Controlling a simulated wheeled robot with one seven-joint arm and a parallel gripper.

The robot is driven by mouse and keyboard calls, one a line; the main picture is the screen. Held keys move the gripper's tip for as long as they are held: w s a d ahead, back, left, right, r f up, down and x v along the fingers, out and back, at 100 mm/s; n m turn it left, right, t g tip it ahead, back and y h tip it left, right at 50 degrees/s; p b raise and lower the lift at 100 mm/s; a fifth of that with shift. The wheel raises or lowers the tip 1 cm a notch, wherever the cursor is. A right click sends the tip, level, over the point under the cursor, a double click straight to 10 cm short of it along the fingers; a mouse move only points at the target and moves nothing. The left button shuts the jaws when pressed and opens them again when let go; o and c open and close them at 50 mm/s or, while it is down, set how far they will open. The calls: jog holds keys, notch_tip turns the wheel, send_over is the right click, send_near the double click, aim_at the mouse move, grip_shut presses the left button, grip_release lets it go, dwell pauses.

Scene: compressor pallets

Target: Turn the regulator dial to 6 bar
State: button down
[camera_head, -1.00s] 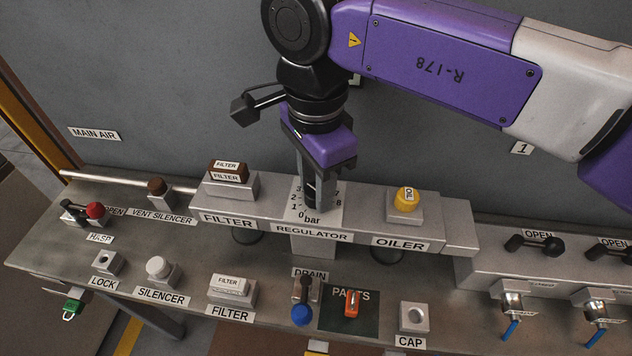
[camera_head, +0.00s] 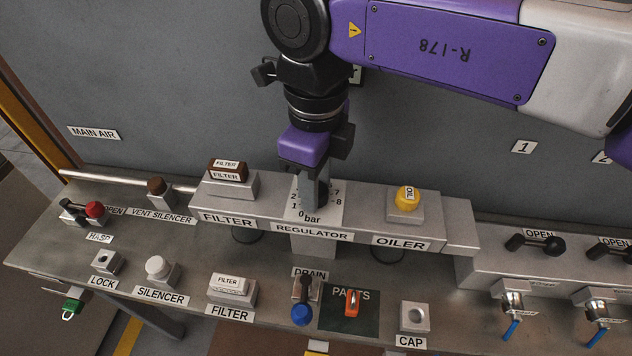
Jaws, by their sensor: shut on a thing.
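The regulator (camera_head: 312,233) is the middle block of the row, between the filter and the oiler. Its pale scale plate (camera_head: 328,213) shows 0 bar at the front, 1 and 2 on the left, 7 and 8 on the right. The other numbers are hidden behind my gripper. My gripper (camera_head: 312,203) points down over the plate and is shut on the regulator dial. The dial and its pointer are hidden by the fingers, so I cannot tell the setting.
A brown-topped filter (camera_head: 228,172) stands close left of my gripper, and the yellow oiler cap (camera_head: 407,197) close right. In front are the drain handle with a blue knob (camera_head: 302,314) and an orange part (camera_head: 352,303) on the parts mat. A grey wall stands behind.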

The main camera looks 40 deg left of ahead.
jog(key=m, duration=0.5)
jog(key=shift+m, duration=0.3)
dwell(0.4)
jog(key=c, duration=1)
grip_release()
jog(key=shift+r, duration=0.15)
notch_tip(320, 180, up, 8)
jog(key=shift+f, duration=0.2)
